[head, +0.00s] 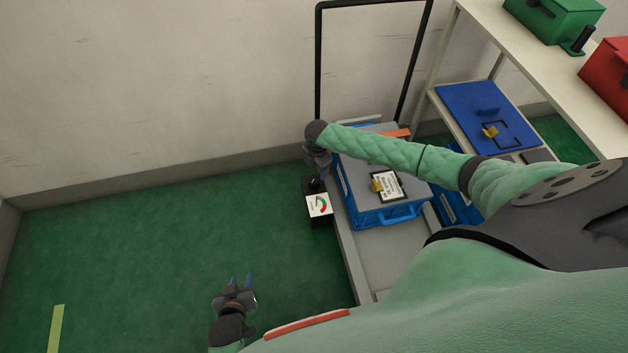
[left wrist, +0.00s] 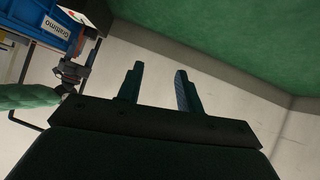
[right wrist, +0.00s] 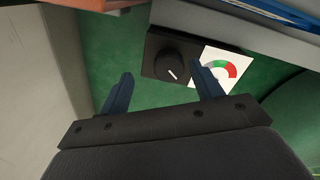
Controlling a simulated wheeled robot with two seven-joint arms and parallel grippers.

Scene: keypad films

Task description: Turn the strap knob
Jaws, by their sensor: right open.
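The strap knob (right wrist: 171,67) is a round black knob with a white pointer line, on a small black box. Beside it is a white dial plate with a green and red arc (right wrist: 220,67). In the head view the dial box (head: 318,206) hangs at the cart's left edge, the knob just below my right gripper (head: 317,172). In the right wrist view my right gripper (right wrist: 165,92) is open and empty, its fingers short of the knob, one overlapping the dial plate. My left gripper (head: 240,283) is open and empty over the floor; it also shows in the left wrist view (left wrist: 160,82).
A blue case (head: 372,217) with a label stands on the grey cart (head: 392,262). A black handle frame (head: 318,60) rises behind it. Floor at left is clear.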

